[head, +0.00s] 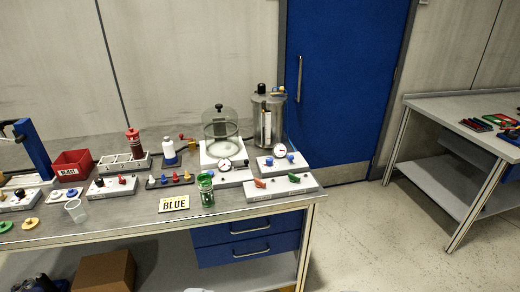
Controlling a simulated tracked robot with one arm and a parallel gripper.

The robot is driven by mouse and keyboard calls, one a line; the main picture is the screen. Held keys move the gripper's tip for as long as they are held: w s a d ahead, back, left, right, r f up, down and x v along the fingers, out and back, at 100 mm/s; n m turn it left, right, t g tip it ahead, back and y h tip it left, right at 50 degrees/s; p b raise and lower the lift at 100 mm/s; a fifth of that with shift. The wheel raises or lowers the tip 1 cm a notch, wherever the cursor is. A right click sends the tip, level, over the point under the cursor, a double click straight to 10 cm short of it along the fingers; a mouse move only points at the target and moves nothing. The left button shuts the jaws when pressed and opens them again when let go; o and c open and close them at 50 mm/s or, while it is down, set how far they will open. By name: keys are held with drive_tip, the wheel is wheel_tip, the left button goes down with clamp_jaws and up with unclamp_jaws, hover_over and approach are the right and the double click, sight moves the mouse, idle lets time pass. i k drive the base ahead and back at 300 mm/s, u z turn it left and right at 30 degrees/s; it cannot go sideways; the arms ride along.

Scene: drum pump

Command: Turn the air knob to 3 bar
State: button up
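Near the bench's right end stands a white box (285,164) with blue knobs on it, one at its left (269,161) and one at its right (291,158). A round white gauge (280,150) stands behind them. A second round gauge (225,164) sits on another white box to the left. The gauges are too small to read, and I cannot tell which knob is the air knob. A clear-walled cylinder (267,118) with a dark top stands behind the right gauge. My gripper is not in view.
A second table (450,112) stands right, with open floor (375,235) between.

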sight(269, 160)
drive_tip(key=u, duration=0.05)
drive_tip(key=i, duration=1.85)
drive_tip(key=u, duration=0.35)
drive_tip(key=i, duration=0.75)
drive_tip(key=u, duration=0.2)
